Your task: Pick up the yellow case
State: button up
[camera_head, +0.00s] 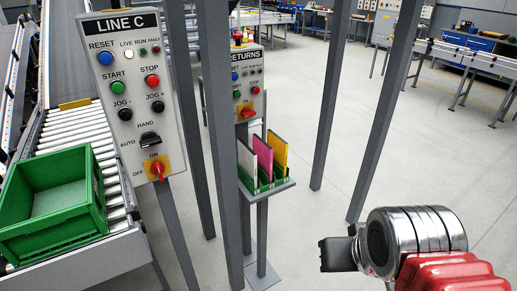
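A thin yellow case (278,150) stands upright in a small green rack (266,187) on a grey stand, at the centre of the head view. It is the rightmost of three thin cases there, beside a magenta case (262,162); its lower part is partly hidden. My gripper (325,255) is at the lower right, a dark block at the end of my silver and red arm. It is apart from the rack, to its right and lower in the picture. Its fingers are too unclear to tell open from shut.
A white case (246,160) stands left of the magenta one. Grey posts (331,95) rise close around the rack. The LINE C panel (130,95), the RETURNS panel (236,85) and a roller conveyor with a green crate (95,200) are left. Open floor (400,165) lies right.

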aim_at(280, 147)
jog(key=u, duration=0.4)
jog(key=i, duration=0.6)
jog(key=u, duration=0.55)
jog(key=i, duration=0.65)
jog(key=u, duration=0.05)
